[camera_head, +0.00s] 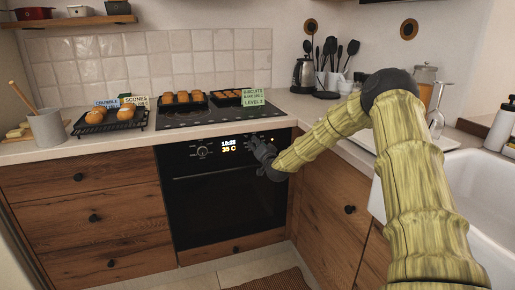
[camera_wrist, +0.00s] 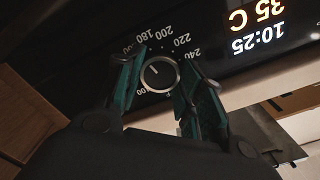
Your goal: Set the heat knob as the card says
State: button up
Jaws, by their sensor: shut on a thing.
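The heat knob (camera_wrist: 160,76) is a round dark knob with a pale rim, seen in the wrist view. Numbers including 180, 200, 220 and 240 curve around it, and a short pale mark on its face points up-left. My gripper (camera_wrist: 157,70) has one finger on each side of the knob, shut on it. In the head view my gripper (camera_head: 257,150) is at the right of the oven (camera_head: 222,190) panel and hides this knob. A green card (camera_head: 257,97) stands by the baking on the hob; I make out "BISCUITS" and a "LEVEL" line, the rest is too small.
The oven display (camera_head: 229,146) reads 10:25 and 35 C. Another knob (camera_head: 203,152) is left of it. Blue (camera_head: 105,104) and cream (camera_head: 136,100) cards stand by a cooling rack (camera_head: 110,122).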

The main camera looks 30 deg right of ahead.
jog(key=shift+s+f+m+b, duration=0.1)
jog(key=shift+f+m+b, duration=0.1)
jog(key=shift+m, duration=0.45)
jog(key=shift+f+m+b, duration=0.1)
jog(key=shift+m+b, duration=0.1)
jog(key=shift+m, duration=0.45)
jog(key=o, duration=0.8)
jog(key=shift+c, duration=0.2)
jog(key=shift+r, duration=0.2)
jog(key=v, duration=1.2)
